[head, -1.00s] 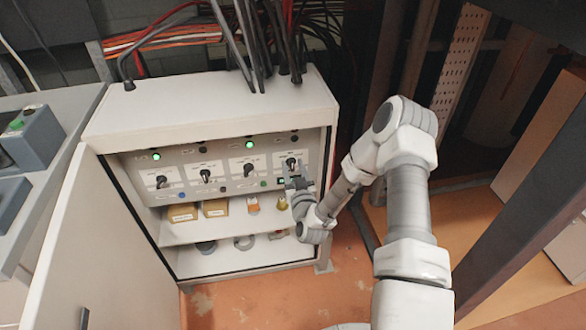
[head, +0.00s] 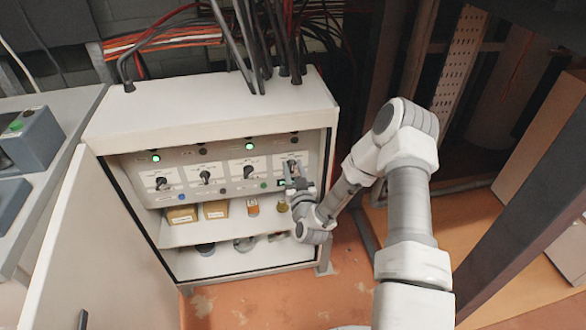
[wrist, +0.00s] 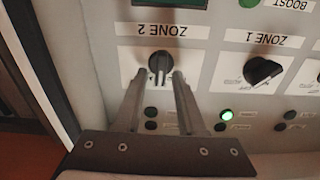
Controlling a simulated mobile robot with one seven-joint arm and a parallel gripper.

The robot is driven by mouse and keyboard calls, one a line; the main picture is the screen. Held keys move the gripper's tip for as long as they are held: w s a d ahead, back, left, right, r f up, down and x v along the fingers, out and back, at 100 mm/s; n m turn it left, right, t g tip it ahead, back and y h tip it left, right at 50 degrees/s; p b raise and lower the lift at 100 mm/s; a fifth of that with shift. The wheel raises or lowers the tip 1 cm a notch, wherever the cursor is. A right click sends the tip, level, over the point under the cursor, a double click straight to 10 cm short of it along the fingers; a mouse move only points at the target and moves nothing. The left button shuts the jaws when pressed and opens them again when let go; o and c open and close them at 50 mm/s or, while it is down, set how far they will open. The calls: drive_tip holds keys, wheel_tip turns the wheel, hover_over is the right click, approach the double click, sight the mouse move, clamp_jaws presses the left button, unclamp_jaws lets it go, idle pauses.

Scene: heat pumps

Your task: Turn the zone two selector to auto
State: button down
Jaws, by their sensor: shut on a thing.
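The zone two selector (wrist: 160,64) is a small dark knob on a white plate labelled ZONE 2, which appears upside down in the wrist view. In the head view it is the rightmost knob of the panel row, mostly hidden by my gripper (head: 291,168). In the wrist view my gripper (wrist: 158,76) has one finger on each side of the knob and is shut on it. The knob's pointer looks roughly upright in the picture. The small position marks on the plate are too blurred to read.
The zone 1 selector (wrist: 262,71) sits beside it, with a lit green lamp (wrist: 226,114) near. The open cabinet door (head: 95,250) stands at the left. The shelf below holds small boxes (head: 182,214). The cabinet's side wall (head: 328,190) is close to my gripper's right.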

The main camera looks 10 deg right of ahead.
drive_tip(key=shift+d+f+m+b, duration=0.15)
drive_tip(key=shift+m+b, duration=0.3)
drive_tip(key=shift+m, duration=0.95)
drive_tip(key=shift+d+m+b, duration=0.1)
drive_tip(key=shift+m+b, duration=0.35)
drive_tip(key=shift+m, duration=0.95)
drive_tip(key=shift+d+f+m+b, duration=0.15)
drive_tip(key=shift+m+b, duration=0.3)
drive_tip(key=shift+m, duration=0.95)
drive_tip(key=shift+r, duration=0.1)
drive_tip(key=c, duration=0.9)
unclamp_jaws()
drive_tip(key=shift+o, duration=0.2)
drive_tip(key=shift+s, duration=0.1)
drive_tip(key=s+p, duration=0.3)
drive_tip(key=s, duration=1.4)
drive_tip(key=shift+s, duration=0.15)
